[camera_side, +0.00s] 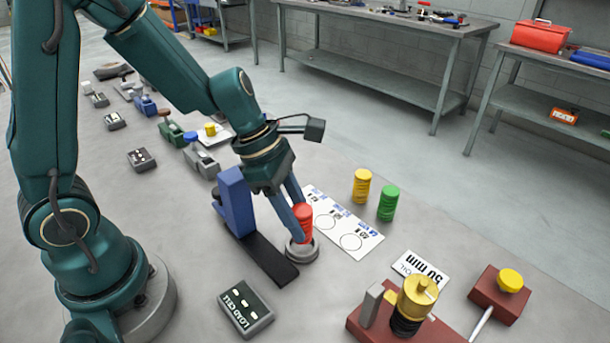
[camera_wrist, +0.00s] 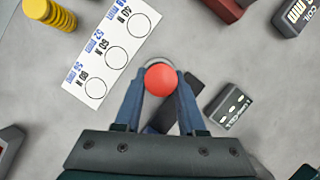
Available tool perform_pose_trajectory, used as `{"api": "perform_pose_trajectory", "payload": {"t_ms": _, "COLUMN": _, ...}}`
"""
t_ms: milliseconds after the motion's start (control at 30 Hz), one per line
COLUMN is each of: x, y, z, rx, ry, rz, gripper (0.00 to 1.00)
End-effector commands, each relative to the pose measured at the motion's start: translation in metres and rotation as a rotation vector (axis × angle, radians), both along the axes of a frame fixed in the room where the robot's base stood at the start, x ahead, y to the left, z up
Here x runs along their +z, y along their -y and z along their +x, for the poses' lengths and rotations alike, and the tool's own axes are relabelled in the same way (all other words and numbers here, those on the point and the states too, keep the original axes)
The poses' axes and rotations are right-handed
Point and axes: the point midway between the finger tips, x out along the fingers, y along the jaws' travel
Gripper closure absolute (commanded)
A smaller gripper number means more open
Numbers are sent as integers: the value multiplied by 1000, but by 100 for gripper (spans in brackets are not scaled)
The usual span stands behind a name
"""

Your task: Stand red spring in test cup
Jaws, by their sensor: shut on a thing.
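The red spring (camera_side: 303,224) is upright between the fingers of my gripper (camera_side: 298,218), which is shut on it. Its round red top also shows in the wrist view (camera_wrist: 160,80), between the fingertips (camera_wrist: 160,88). In the wrist view the spring and fingers hide most of the cup.
A blue block (camera_side: 235,200) stands on the black bar (camera_side: 262,262) close behind my gripper. A white card with circles (camera_side: 345,225) lies beside the cup. Yellow (camera_side: 361,187) and green (camera_side: 387,203) springs stand beyond it. A load cell box (camera_side: 246,307) lies in front.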

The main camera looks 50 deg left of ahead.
Motion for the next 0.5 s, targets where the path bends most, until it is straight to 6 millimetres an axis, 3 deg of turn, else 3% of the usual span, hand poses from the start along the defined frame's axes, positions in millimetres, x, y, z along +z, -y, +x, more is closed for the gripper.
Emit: {"api": "perform_pose_trajectory", "payload": {"t_ms": 500, "x": -8, "y": 0, "z": 0, "rx": -1, "ry": 0, "rz": 1, "gripper": 100}}
